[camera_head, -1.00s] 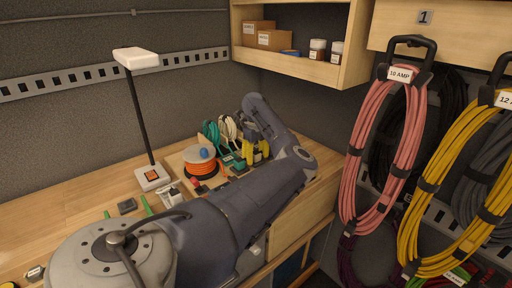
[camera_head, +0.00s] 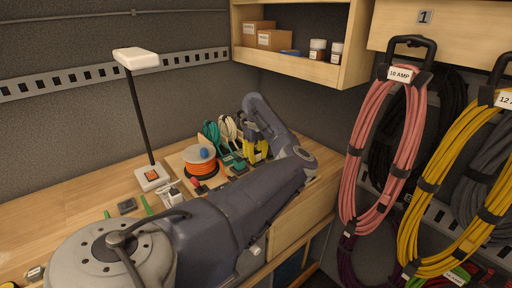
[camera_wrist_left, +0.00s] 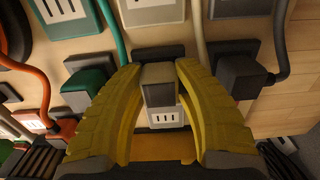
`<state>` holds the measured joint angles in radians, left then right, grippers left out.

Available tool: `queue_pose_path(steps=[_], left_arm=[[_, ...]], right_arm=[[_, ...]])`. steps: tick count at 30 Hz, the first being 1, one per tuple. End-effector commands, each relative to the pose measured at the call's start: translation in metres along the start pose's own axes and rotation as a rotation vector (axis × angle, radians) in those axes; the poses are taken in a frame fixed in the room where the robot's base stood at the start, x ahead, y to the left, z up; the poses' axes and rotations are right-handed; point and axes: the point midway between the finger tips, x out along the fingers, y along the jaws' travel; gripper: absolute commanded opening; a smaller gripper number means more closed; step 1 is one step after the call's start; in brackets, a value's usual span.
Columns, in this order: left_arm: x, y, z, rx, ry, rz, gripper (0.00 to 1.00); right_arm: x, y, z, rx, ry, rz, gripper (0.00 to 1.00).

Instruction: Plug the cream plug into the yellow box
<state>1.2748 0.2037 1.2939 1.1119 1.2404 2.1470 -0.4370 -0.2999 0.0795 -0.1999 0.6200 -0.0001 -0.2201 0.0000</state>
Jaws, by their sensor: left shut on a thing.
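The cream plug (camera_wrist_left: 158,76) sits between the two yellow-padded fingers of my left gripper (camera_wrist_left: 160,68) in the left wrist view. The gripper is shut on it. Just below the plug in that view is the yellow box (camera_wrist_left: 162,146), with a pale slotted face (camera_wrist_left: 166,117) between the fingers. The plug lines up with this face; I cannot tell whether they touch. A cream cord (camera_wrist_left: 201,28) runs up behind the right fingertip. In the head view my left gripper (camera_head: 255,149) points down at the back of the bench, and the plug is hidden. My right gripper is not in view.
A teal plug (camera_wrist_left: 90,84) lies left of the gripper and a black plug (camera_wrist_left: 246,76) lies close on its right. A red-orange plug (camera_wrist_left: 62,130) is further left. An orange cord spool (camera_head: 200,165) stands beside the gripper. The bench front left is mostly clear.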

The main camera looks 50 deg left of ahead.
Motion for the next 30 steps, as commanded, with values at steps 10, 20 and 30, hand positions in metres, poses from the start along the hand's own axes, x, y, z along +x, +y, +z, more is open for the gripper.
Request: queue_pose_path(steps=[10, 20, 30], left_arm=[[-0.001, 0.000, 0.000, 0.000, 0.001, 0.001, 0.00], [-0.013, 0.000, 0.000, 0.000, 0.000, -0.001, 0.00], [-0.024, 0.000, 0.000, 0.000, 0.000, -0.001, 0.00]], right_arm=[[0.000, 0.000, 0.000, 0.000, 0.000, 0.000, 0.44], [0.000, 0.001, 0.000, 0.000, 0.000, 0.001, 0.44], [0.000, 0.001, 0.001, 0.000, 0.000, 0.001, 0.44]])
